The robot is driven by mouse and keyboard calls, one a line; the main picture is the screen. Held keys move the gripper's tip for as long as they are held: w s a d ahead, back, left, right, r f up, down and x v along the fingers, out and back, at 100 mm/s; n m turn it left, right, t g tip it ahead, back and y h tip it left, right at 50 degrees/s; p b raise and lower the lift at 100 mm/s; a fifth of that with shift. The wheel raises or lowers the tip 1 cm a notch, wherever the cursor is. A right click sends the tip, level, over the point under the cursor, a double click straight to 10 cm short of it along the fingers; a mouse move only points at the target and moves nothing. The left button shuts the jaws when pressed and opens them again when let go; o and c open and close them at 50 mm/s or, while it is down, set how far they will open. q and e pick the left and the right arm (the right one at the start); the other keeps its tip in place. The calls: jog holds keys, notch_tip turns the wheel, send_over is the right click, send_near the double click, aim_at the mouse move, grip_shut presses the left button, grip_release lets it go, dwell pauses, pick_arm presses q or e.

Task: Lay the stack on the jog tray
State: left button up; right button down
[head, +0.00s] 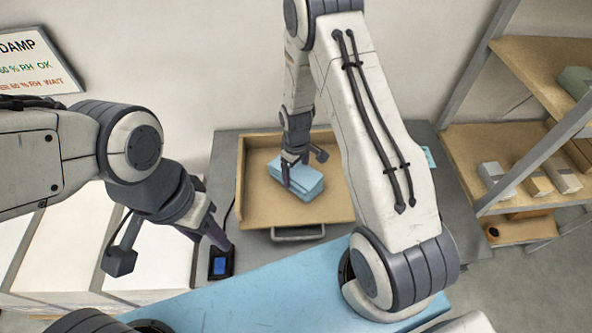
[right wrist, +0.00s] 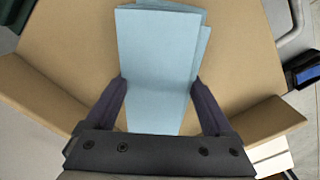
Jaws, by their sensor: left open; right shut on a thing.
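The stack (head: 303,186) is a light blue, slightly uneven pile of sheets. It is over the tan jog tray (head: 258,207), inside its low walls; I cannot tell whether it touches the tray floor. My right gripper (head: 291,176) is shut on the stack. In the right wrist view the stack (right wrist: 156,75) sits between the two dark fingers of the right gripper (right wrist: 158,95), with the tray (right wrist: 72,50) below it. My left gripper (head: 172,257) is open and empty, to the left of the tray.
A small dark device with a blue screen (head: 221,264) stands left of the tray's front. A light blue surface (head: 270,295) lies in front. White paper stacks (head: 65,245) are at the left. A shelf with boxes (head: 540,145) stands at the right. A humidity sign (head: 30,65) hangs on the wall.

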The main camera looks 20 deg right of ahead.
jog(key=shift+f, duration=0.15)
grip_release()
